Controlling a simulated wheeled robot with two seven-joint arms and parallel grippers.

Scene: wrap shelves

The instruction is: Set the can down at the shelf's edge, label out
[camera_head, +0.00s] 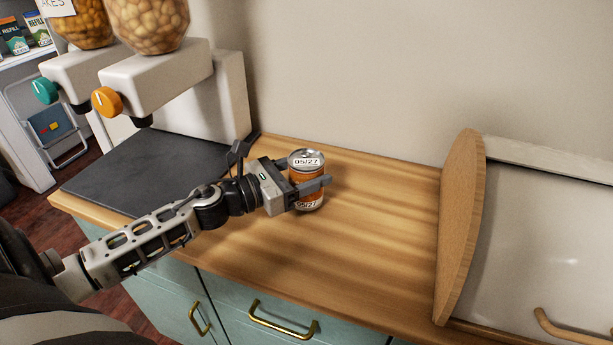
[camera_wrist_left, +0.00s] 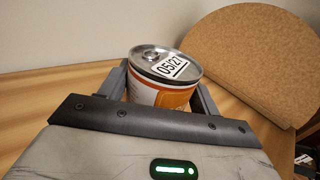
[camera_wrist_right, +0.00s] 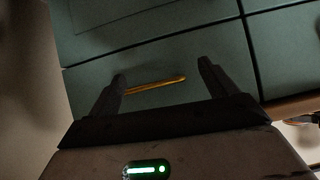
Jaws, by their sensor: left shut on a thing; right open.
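An orange and white can (camera_head: 306,174) with a silver lid and a white "05/27" label stands upright at the wooden counter in the head view. A second "05/27" label shows low on its side. My left gripper (camera_head: 309,188) is shut on the can, a finger on either side. The can (camera_wrist_left: 163,75) also shows between the fingers in the left wrist view, its lid label facing the camera. I cannot tell whether its base touches the wood. My right gripper (camera_wrist_right: 163,80) is open and empty, before green cabinet fronts. No shelf edge is clearly identifiable near the can.
The wooden counter (camera_head: 370,245) is clear right of the can. A bread bin with a rounded wooden side (camera_head: 462,225) stands at the right. A dark mat (camera_head: 145,170) lies left, below dispensers with teal and orange knobs (camera_head: 106,101). Green drawers (camera_head: 235,300) are below.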

